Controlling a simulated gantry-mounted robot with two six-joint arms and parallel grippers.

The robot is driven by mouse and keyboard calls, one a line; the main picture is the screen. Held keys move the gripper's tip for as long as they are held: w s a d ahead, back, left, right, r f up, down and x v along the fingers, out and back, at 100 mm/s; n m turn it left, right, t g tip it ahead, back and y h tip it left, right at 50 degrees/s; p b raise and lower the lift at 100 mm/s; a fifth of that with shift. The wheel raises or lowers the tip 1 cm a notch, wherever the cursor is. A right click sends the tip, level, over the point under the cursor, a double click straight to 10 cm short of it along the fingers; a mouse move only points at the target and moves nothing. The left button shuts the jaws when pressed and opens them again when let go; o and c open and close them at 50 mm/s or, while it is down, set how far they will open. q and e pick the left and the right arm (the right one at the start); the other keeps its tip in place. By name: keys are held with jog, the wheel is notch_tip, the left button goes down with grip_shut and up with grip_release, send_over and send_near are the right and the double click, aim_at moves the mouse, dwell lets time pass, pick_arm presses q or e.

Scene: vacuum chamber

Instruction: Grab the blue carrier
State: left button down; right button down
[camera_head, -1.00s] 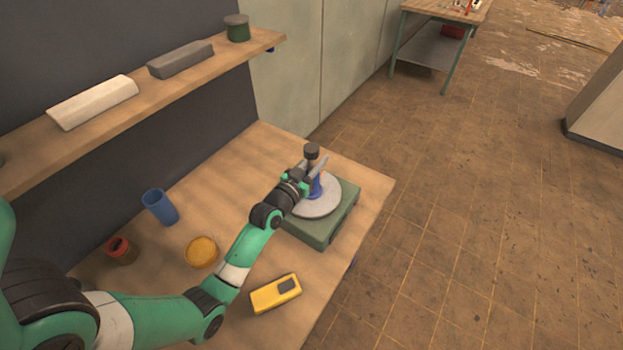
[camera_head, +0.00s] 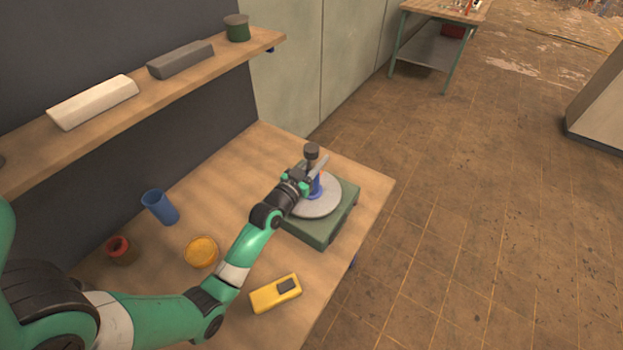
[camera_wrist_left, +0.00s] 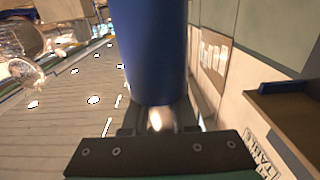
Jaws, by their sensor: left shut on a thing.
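The blue carrier (camera_head: 316,186) stands upright on a round grey plate (camera_head: 326,208) on top of a green base (camera_head: 318,232), near the bench's right end. In the left wrist view the blue carrier (camera_wrist_left: 150,55) is a large smooth blue cylinder, right between the fingers. My left gripper (camera_head: 307,182) is shut on it from the left side. Its fingers partly hide the carrier in the head view. A dark round knob (camera_head: 312,152) shows just above and behind the gripper. My right gripper is not in view.
A wooden shelf (camera_head: 215,65) hangs along the wall behind. The bench's right edge drops to the floor.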

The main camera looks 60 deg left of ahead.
pick_arm(q)
jog(key=shift+r, duration=0.15)
notch_tip(320, 180, up, 4)
jog(key=shift+s+d+f+p, duration=0.1)
jog(key=shift+p, duration=1)
jog(key=s+d+r+p, duration=0.1)
jog(key=r, duration=0.1)
jog(key=s+d+r+p, duration=0.1)
jog(key=r, duration=0.1)
jog(key=s+d+r+p, duration=0.1)
jog(key=s+r, duration=0.1)
jog(key=shift+s+d, duration=0.1)
jog(key=s+d+r+p, duration=0.1)
jog(key=s+d+r, duration=0.2)
jog(key=s+d, duration=0.2)
jog(key=shift+s+p, duration=0.4)
jog(key=shift+s, duration=0.5)
